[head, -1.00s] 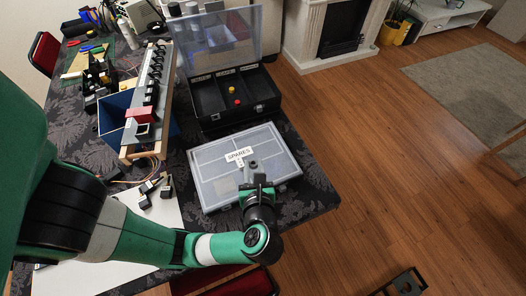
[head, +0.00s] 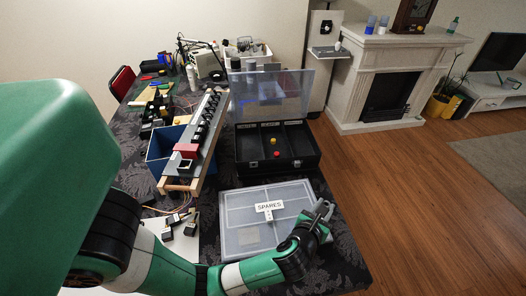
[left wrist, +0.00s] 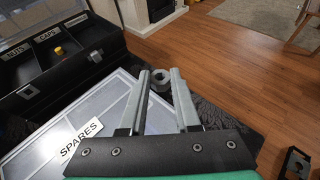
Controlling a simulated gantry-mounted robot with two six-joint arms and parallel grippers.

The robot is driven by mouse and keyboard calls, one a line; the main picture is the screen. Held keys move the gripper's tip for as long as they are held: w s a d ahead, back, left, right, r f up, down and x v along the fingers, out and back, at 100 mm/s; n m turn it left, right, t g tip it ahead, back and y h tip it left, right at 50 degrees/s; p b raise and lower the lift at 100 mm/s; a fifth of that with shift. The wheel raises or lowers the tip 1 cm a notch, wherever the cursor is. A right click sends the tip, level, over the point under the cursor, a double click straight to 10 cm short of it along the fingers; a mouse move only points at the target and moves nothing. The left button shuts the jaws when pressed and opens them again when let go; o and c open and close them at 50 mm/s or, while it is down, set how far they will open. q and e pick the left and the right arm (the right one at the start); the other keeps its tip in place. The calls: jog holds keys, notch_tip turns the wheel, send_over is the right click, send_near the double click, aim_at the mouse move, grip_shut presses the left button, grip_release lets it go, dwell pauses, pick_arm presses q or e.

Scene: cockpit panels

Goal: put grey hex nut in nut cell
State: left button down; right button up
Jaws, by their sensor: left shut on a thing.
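The grey hex nut (left wrist: 160,80) is between the fingertips of my left gripper (left wrist: 158,82) in the left wrist view. In the head view my left gripper (head: 323,209) is shut on it at the right edge of the clear SPARES case (head: 240,240). The nut is hard to make out there. The nut cell (left wrist: 14,70) is the left compartment of the open black box (head: 300,160), labelled NUTS in the left wrist view. The gripper is in front and to the right of this box, outside it. My right gripper is not in view.
A yellow piece (head: 273,141) and a red piece (head: 277,154) lie in the box's middle cell. Its clear lid (head: 270,95) stands raised behind. A rail of dark parts (head: 205,125) and a blue bin (head: 160,155) are left of it. Floor is open at right.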

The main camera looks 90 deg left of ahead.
pick_arm(q)
jog(key=s+a+r+n+g+y+b, duration=0.1)
jog(key=s+a+n, duration=0.15)
jog(key=a, duration=0.65)
jog(key=s+a+n+g+y, duration=0.1)
jog(key=s+a+g, duration=0.15)
jog(key=a, duration=0.65)
jog(key=s+a+r+n+g+y, duration=0.1)
jog(key=s+a+n+g, duration=0.15)
jog(key=s+a, duration=0.6)
jog(key=s+a+r+n+g, duration=0.1)
jog(key=s+a+n+g, duration=0.15)
jog(key=s+a, duration=0.6)
jog(key=b, duration=1.2)
send_over(247, 131)
jog(key=d, duration=0.6)
jog(key=shift+g, duration=0.35)
notch_tip(247, 131, down, 9)
jog(key=shift+f, duration=0.2)
jog(key=shift+w+a+f, duration=0.1)
jog(key=shift+a, duration=0.2)
notch_tip(247, 131, down, 4)
jog(key=b, duration=0.3)
jog(key=shift+w+a, duration=0.1)
jog(key=shift+a, duration=0.05)
jog(key=shift+r, duration=0.25)
